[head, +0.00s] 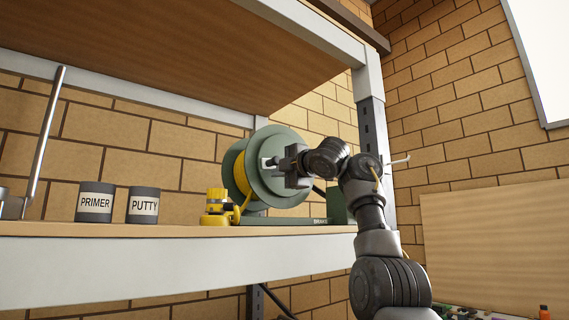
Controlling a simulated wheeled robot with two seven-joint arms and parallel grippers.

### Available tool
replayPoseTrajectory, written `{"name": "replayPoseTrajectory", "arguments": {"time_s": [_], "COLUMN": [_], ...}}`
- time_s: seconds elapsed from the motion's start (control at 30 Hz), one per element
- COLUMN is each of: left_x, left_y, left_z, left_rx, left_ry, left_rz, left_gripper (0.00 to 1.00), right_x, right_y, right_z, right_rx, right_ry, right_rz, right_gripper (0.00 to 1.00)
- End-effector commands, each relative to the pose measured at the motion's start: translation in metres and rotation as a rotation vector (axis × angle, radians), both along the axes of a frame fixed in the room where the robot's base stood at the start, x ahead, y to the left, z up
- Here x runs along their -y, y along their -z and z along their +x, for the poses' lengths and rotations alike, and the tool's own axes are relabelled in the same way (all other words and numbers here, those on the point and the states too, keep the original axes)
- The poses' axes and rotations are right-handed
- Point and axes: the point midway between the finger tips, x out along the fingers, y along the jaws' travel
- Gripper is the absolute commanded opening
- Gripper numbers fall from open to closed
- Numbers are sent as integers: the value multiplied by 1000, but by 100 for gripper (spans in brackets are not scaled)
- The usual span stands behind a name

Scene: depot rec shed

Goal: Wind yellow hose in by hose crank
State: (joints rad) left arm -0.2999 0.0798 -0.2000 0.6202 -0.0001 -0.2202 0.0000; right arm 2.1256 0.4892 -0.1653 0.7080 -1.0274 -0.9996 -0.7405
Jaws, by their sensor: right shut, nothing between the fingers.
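A green hose reel (274,196) stands on the shelf, its round side plate facing me. Yellow hose (241,175) is wound on its drum, and a yellow nozzle end (217,205) rests on the shelf at the reel's left. My right gripper (269,163) is shut and empty, in front of the middle of the side plate. I cannot tell whether it touches the reel. The hose crank cannot be made out; my gripper and wrist cover part of the reel. My left gripper is out of view.
Primer (95,204) and putty (143,206) cans stand on the shelf (160,232) left of the nozzle. A metal upright (371,130) stands right of the reel, behind my arm. An upper shelf (190,45) overhangs. A slanted metal rod (45,125) is at far left.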

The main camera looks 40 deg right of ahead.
Motion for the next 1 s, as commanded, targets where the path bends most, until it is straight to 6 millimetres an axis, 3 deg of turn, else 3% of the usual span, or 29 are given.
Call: {"name": "replayPoseTrajectory", "arguments": {"time_s": [0.27, 0.53, 0.87, 1.0], "left_x": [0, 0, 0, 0], "left_y": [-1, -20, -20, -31], "left_z": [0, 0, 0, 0], "left_rx": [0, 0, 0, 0], "left_ry": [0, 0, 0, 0], "left_rz": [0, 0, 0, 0], "left_gripper": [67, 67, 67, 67], "right_x": [-1, -7, -8, -9], "right_y": [-1, -22, -22, -33], "right_z": [0, 0, 0, 0], "right_rx": [0, 0, -1, 0], "right_ry": [0, 0, 0, 0], "right_rz": [0, -1, 0, 0], "right_gripper": [0, 0, 0, 0]}}
